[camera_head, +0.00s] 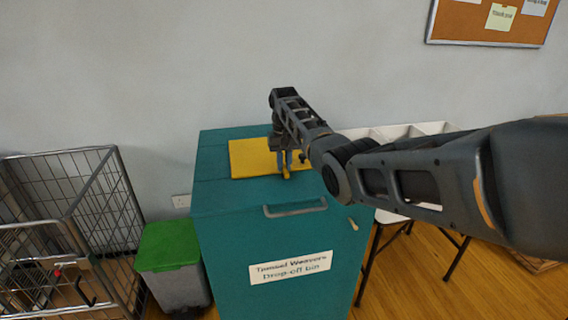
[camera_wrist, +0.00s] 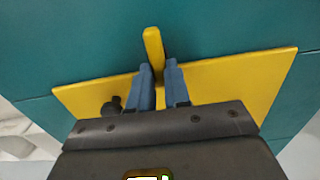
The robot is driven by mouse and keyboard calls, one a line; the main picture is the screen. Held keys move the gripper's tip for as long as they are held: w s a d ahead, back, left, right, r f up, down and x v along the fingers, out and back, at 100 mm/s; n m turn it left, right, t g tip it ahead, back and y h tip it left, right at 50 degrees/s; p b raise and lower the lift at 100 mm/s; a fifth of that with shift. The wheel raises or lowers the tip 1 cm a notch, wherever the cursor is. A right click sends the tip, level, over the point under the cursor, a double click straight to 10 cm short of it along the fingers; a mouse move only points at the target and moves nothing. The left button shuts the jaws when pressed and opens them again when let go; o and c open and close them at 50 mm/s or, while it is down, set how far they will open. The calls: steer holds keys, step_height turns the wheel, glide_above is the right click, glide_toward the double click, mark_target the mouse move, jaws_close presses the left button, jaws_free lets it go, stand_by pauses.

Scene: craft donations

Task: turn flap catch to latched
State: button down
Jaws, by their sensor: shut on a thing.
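The yellow flap (camera_head: 250,160) lies on top of the teal drop-off bin (camera_head: 222,188); it also fills the middle of the wrist view (camera_wrist: 220,85). The flap catch is a small yellow bar (camera_head: 286,174) at the flap's front edge. In the wrist view the catch (camera_wrist: 153,45) sticks out past the flap edge over the teal top. My gripper (camera_wrist: 159,66) is shut on the catch, one blue-grey finger on each side. The fingers hide the catch's inner end. In the head view my gripper (camera_head: 288,160) points down at the flap.
A grey handle (camera_head: 295,208) and a white label (camera_head: 290,267) are on the bin's front. A green-lidded bin (camera_head: 168,246) and a wire cage (camera_head: 105,195) stand at left. A table with white trays (camera_head: 435,128) is at right, partly behind my arm.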

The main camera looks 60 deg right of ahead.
mark_target(284, 166)
steer(key=c, duration=1.1)
jaws_free()
steer(key=shift+r+b, duration=0.6)
steer(key=shift+r, duration=3.35)
